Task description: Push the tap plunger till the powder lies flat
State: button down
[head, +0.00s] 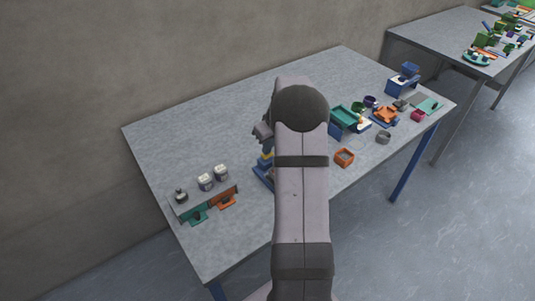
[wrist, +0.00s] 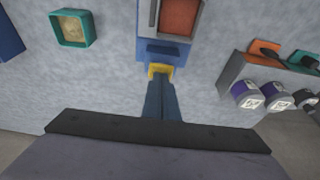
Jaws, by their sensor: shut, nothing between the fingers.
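A blue device (wrist: 158,46) stands on the table, with a yellow piece (wrist: 160,70), likely the tap plunger, at its near side. A square reddish-brown area (wrist: 181,17) in a grey frame is on the device, cut by the top edge of the wrist view; I cannot tell if it is powder or how level it lies. My gripper (wrist: 161,84) is shut and empty, its tips right at the yellow piece; contact is unclear. In the head view my arm hides most of the device, but its blue base (head: 262,175) shows.
A teal square container (wrist: 73,28) stands left in the wrist view. A grey rack (head: 207,202) with jars (head: 220,172) and orange and teal scoops stands at the table's left. An orange box (head: 344,158) and several coloured items sit right. The table's back middle is clear.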

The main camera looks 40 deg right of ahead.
jog(key=shift+f, duration=0.5)
jog(key=shift+r+p, duration=0.5)
jog(key=shift+r, duration=0.8)
notch_tip(320, 180, up, 6)
jog(key=p, duration=0.4)
jog(key=shift+a, duration=0.1)
